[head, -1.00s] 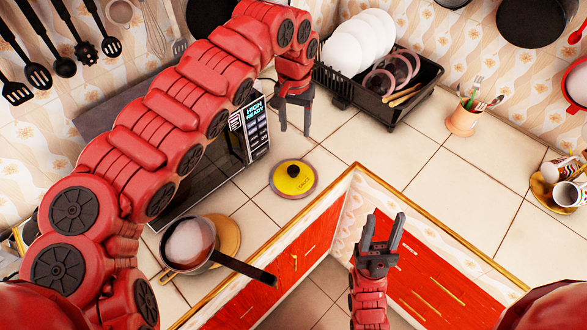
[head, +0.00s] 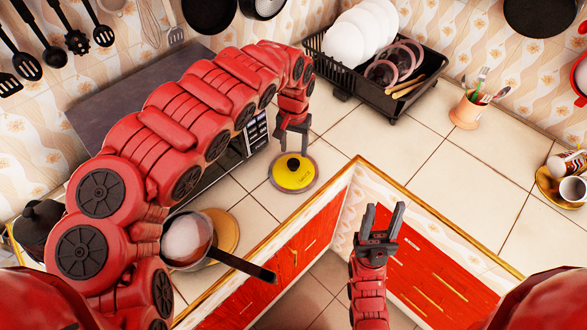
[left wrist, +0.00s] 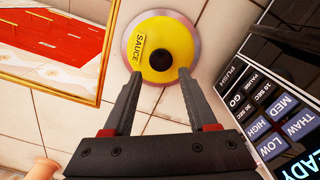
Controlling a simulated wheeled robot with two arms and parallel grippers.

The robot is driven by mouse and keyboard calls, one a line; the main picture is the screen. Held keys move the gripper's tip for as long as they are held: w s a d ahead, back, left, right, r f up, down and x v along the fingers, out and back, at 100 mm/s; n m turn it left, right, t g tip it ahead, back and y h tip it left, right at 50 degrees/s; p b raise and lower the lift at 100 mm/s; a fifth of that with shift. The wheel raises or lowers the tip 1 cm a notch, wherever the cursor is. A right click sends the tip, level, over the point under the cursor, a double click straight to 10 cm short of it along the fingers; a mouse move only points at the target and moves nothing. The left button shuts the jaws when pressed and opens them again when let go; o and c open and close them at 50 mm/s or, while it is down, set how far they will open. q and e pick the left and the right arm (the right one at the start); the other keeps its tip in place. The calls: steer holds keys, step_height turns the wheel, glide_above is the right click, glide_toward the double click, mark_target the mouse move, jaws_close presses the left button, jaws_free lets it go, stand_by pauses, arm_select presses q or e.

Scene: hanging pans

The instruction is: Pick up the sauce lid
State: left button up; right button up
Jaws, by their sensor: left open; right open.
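The sauce lid (head: 294,178) is a round yellow lid with a pale rim and a black knob, lying flat on the tiled counter. In the left wrist view, the sauce lid (left wrist: 160,40) shows the word SAUCE, and its black knob lies ahead of the fingertips. My left gripper (head: 291,154) is open and empty, just above and behind the lid in the head view. In the left wrist view, the left gripper (left wrist: 158,75) has its fingertips over the lid's near part. My right gripper (head: 384,210) is open and empty, in front of the right red cabinet.
A saucepan (head: 187,238) stands on a wooden board left of the lid. The microwave (head: 257,132) is close to the left gripper's left. A black dish rack (head: 388,92) with plates stands behind. The counter to the right is mostly clear.

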mark_target(293, 162)
arm_select(q)
steer(key=shift+f, duration=0.95)
steer(key=shift+s+f+p, duration=0.1)
steer(key=shift+f+p, duration=0.2)
steer(key=shift+p, duration=0.05)
step_height(293, 162, down, 4)
steer(key=shift+r+p, duration=0.15)
steer(key=shift+p, duration=0.75)
steer(key=shift+f, duration=0.6)
jaws_close()
